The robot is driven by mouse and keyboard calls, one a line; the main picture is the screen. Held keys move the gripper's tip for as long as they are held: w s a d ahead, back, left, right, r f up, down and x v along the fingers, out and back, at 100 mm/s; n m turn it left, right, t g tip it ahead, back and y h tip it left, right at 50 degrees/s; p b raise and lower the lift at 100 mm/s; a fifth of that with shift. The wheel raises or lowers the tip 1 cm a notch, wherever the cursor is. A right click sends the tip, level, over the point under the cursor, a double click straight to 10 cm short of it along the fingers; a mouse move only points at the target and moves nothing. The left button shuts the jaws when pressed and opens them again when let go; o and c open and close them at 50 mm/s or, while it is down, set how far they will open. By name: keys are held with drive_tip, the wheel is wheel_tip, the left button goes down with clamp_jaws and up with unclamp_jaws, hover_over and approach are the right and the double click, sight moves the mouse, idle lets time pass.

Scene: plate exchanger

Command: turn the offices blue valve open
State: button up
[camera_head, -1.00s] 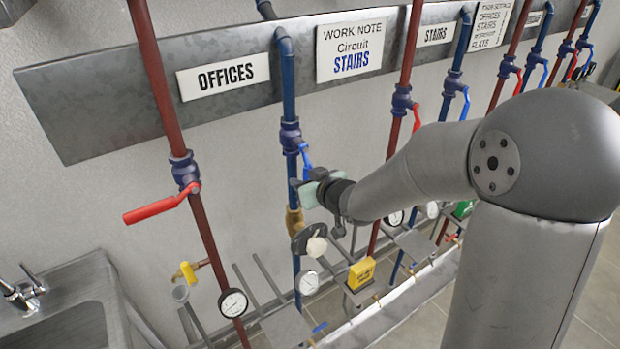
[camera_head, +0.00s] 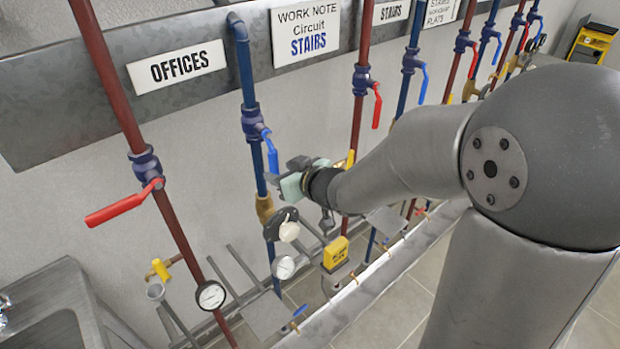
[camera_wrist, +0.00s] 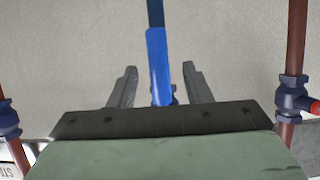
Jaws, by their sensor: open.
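The blue valve (camera_head: 255,124) sits on the blue pipe just right of the OFFICES sign (camera_head: 175,67). Its blue lever (camera_head: 271,156) points down, roughly along the pipe. My gripper (camera_head: 285,170) is beside the lower part of this lever. In the wrist view the two grey fingers of my gripper (camera_wrist: 158,70) are apart, and the blue lever (camera_wrist: 158,62) lies between them, with gaps showing on both sides. The lever's far lower end is partly hidden by the gripper body in the wrist view.
A red valve lever (camera_head: 124,208) sticks out left from the red pipe below the OFFICES sign. Another red lever (camera_head: 377,106) hangs to the right of my gripper. Gauges (camera_head: 211,295) and a yellow box (camera_head: 335,253) are below. A sink (camera_head: 50,325) is at lower left.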

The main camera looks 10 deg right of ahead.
drive_tip(key=b+v, duration=0.1)
drive_tip(key=v, duration=1)
drive_tip(key=shift+b, duration=0.4)
drive_tip(key=shift+d, duration=0.2)
drive_tip(key=s+d+f+m+g+h, duration=0.1)
drive_tip(key=s+d+f+m+h, duration=0.15)
drive_tip(key=d+h, duration=0.3)
drive_tip(key=s+d+f+m+g+h, duration=0.1)
drive_tip(key=d+f+m+h, duration=0.1)
drive_tip(key=d+m+h, duration=0.3)
drive_tip(key=s+a+f+g+y, duration=0.1)
drive_tip(key=s+g, duration=0.1)
drive_tip(key=s, duration=0.2)
drive_tip(key=s+a+f+g+y, duration=0.1)
drive_tip(key=s+f+g, duration=0.1)
drive_tip(key=s, duration=0.3)
drive_tip(key=s+a+f+n+g+y, duration=0.1)
drive_tip(key=s+g, duration=0.3)
drive_tip(key=s, duration=0.1)
drive_tip(key=shift+f, duration=0.3)
